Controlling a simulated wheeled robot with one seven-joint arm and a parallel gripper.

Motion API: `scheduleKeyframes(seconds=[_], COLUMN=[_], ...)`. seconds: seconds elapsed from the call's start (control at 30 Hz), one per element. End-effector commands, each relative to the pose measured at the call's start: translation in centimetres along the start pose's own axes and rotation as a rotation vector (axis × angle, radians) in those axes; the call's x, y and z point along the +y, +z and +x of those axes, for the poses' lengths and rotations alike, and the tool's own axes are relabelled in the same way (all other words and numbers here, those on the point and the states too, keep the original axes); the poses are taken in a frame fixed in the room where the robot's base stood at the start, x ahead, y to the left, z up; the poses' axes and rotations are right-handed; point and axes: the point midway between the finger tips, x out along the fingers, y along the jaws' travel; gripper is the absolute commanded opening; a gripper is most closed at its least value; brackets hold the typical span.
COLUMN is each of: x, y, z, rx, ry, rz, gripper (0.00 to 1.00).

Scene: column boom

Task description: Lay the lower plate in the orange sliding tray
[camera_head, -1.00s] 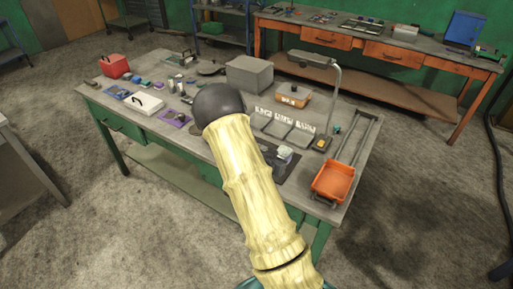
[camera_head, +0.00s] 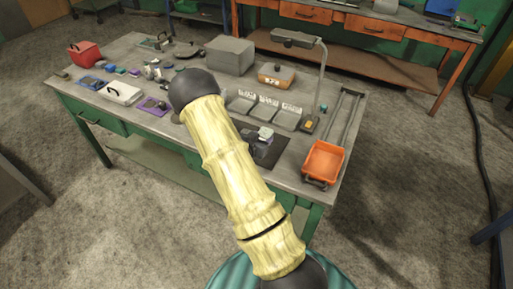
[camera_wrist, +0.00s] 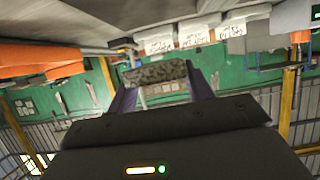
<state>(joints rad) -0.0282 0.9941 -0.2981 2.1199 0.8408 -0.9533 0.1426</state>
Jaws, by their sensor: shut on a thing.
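The orange sliding tray (camera_head: 324,160) sits at the front right corner of the workbench, at the near end of two rails, and looks empty. In the wrist view, which looks upside down, an orange body that seems to be the tray (camera_wrist: 38,54) shows at the left. My gripper (camera_wrist: 158,80) is shut on a dark mottled plate (camera_wrist: 156,72), apparently the lower plate, held between two dark fingers. The plate appears clear of the bench, with the tray off to its side.
Grey bins with white labels (camera_head: 268,117) stand left of the rails. A lamp (camera_head: 299,40) rises behind them. A dark mat (camera_head: 274,157) with a grey device (camera_head: 262,141) lies left of the tray. An orange-brown box (camera_head: 277,74) and a grey box (camera_head: 229,55) stand farther back.

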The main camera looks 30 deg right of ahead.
Motion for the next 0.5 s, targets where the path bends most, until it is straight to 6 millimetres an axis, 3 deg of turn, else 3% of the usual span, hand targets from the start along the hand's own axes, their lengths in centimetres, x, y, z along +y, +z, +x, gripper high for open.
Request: scheduleKeyframes(seconds=[0.2,0.5], x=[-0.1,-0.1], y=[2.4,2.7], z=[1.0,1.2], rx=[0.003,0.004], ry=[-0.002,-0.002], rz=[-0.001,0.001], gripper=[0.07,0.07])
